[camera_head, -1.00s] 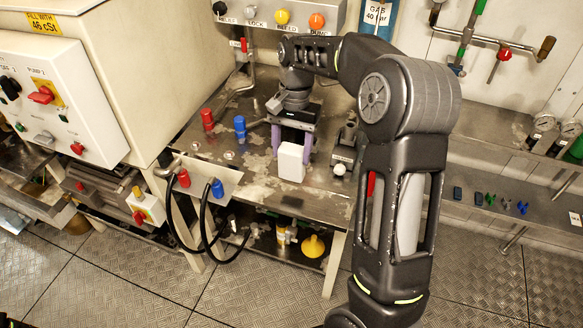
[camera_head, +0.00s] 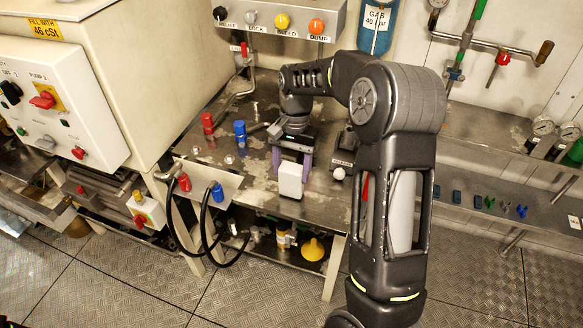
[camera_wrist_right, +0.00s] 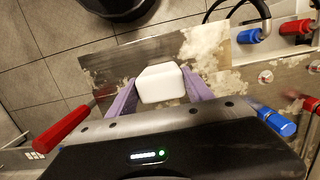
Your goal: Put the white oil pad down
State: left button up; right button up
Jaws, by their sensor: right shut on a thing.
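The white oil pad (camera_head: 290,180) is a small white block with rounded edges, over the front part of the worn metal bench (camera_head: 265,205). My right gripper (camera_head: 291,168) has purple fingers and is shut on the pad, one finger on each side. In the right wrist view the pad (camera_wrist_right: 161,84) sits between the purple fingers (camera_wrist_right: 160,95), with the bench top beyond it. I cannot tell whether the pad touches the bench. My left gripper is not in view.
Red (camera_head: 207,122) and blue (camera_head: 240,130) fittings stand on the bench left of the gripper. A white-knobbed lever (camera_head: 338,174) is close on the right. Black hoses (camera_head: 205,225) hang at the front left. The bench's front edge lies just before the pad.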

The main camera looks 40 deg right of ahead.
jog(key=shift+f, duration=0.1)
jog(key=o, duration=1.2)
jog(key=shift+r, duration=0.45)
jog(key=r, duration=0.4)
jog(key=d+r+b, duration=0.1)
jog(key=r, duration=0.1)
jog(key=shift+w, duration=0.35)
jog(key=r+p, duration=0.2)
jog(key=r, duration=0.1)
jog(key=r+p, duration=0.1)
jog(key=r, duration=0.1)
jog(key=shift+w+d+r, duration=0.15)
jog(key=shift+d, duration=0.1)
